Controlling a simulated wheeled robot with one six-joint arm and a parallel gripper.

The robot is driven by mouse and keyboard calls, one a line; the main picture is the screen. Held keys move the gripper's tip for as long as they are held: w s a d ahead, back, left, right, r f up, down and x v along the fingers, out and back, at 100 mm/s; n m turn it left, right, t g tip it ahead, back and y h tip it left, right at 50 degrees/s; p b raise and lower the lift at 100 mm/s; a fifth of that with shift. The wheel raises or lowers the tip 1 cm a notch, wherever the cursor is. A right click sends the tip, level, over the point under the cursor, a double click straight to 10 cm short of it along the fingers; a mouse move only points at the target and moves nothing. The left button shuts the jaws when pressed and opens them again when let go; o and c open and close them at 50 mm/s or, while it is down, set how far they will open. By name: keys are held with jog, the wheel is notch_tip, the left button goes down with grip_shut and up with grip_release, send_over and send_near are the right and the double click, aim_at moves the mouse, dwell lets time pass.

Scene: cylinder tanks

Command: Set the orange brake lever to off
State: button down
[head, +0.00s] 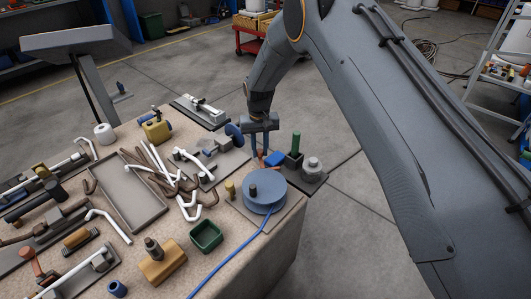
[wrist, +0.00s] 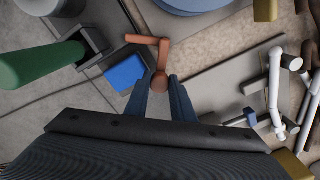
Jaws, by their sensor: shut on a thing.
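An orange-brown lever (wrist: 164,52) shows in the wrist view, bent in an L, with a rounded end between my fingers. My gripper (wrist: 159,84) is shut on that rounded end, one blue-grey finger on each side. In the head view my gripper (head: 261,148) points down at the right end of the table, and only a sliver of the orange lever (head: 266,154) shows there. A blue block (wrist: 125,73) lies beside the lever. I can make out no on or off marking, and the lever's mount is not clear.
A green handle (head: 296,142) stands upright in a dark holder close to my gripper, with a grey stepped cylinder (head: 312,166) beside it. A blue spool (head: 270,191) stands in front. White and brown pipes (head: 188,181) crowd the table to the left.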

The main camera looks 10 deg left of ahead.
jog(key=shift+s+a+n+b, duration=0.25)
jog(key=shift+a+n+b, duration=0.1)
jog(key=shift+n, duration=0.45)
jog(key=shift+s+a+n+b, duration=0.25)
jog(key=shift+a+n, duration=0.1)
jog(key=shift+n, duration=0.45)
jog(key=c, duration=1.6)
grip_release()
jog(key=shift+o, duration=0.2)
notch_tip(320, 180, up, 8)
jog(key=b, duration=0.1)
jog(key=shift+d, duration=0.1)
